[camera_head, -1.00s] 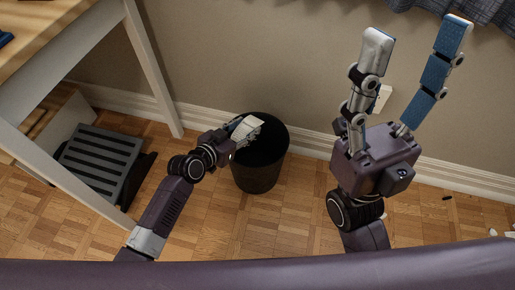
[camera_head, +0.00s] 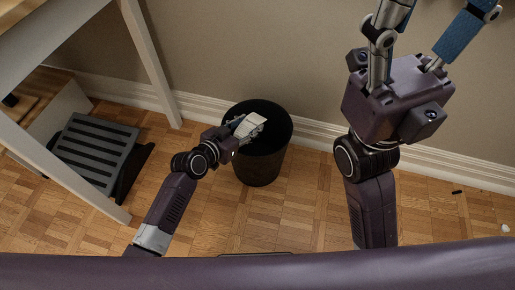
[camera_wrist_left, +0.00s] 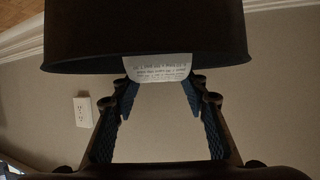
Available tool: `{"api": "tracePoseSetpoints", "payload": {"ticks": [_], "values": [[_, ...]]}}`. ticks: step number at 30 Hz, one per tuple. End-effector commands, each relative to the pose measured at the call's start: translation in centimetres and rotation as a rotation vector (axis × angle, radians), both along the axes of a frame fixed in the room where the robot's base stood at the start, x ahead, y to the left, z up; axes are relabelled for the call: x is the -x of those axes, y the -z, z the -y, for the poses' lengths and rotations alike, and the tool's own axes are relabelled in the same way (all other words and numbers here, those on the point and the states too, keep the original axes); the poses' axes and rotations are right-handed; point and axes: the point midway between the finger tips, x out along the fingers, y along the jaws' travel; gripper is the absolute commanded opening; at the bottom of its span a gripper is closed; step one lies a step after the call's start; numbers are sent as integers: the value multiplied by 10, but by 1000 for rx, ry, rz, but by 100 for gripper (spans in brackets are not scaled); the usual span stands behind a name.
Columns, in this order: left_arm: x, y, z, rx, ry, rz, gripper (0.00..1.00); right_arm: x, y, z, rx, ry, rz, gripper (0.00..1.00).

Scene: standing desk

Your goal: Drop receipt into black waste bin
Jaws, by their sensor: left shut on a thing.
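The black waste bin (camera_head: 258,168) stands upright on the floor against the wall. My left gripper (camera_head: 248,127) is at the bin's open top, over its left part. It is shut on the receipt (camera_wrist_left: 158,68), a pale printed slip between the fingertips in the left wrist view. There the receipt overlaps the dark bin (camera_wrist_left: 145,35). Whether the receipt is below the rim cannot be told. My right gripper (camera_head: 430,20) is raised at the upper right, its fingers wide apart and empty, its tips cut off by the frame.
A desk with white legs (camera_head: 150,65) stands at the left. A grey slatted footrest (camera_head: 95,150) lies under it. The parquet floor (camera_head: 290,220) is clear around the bin. A small dark thing and a pale bit lie at the far right. A wall outlet (camera_wrist_left: 83,110) shows in the wrist view.

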Motion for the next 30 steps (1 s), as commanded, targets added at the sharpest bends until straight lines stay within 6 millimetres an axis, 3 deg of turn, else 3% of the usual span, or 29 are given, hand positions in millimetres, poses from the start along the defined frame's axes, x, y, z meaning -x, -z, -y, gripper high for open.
{"api": "tracePoseSetpoints", "payload": {"ticks": [5,6,11,23,30], "values": [[0,0,0,0,0,0,34,0,-1,0,0,0,0,58],[0,0,0,0,0,0,44,0,-1,0,0,0,0,58],[0,0,0,0,0,0,61,0,0,0,0,0,0,58],[5,-2,-4,-1,0,-1,61,0,0,0,-1,0,0,58],[32,-15,-24,-2,-1,-1,61,0,0,0,-1,0,0,58]]}}
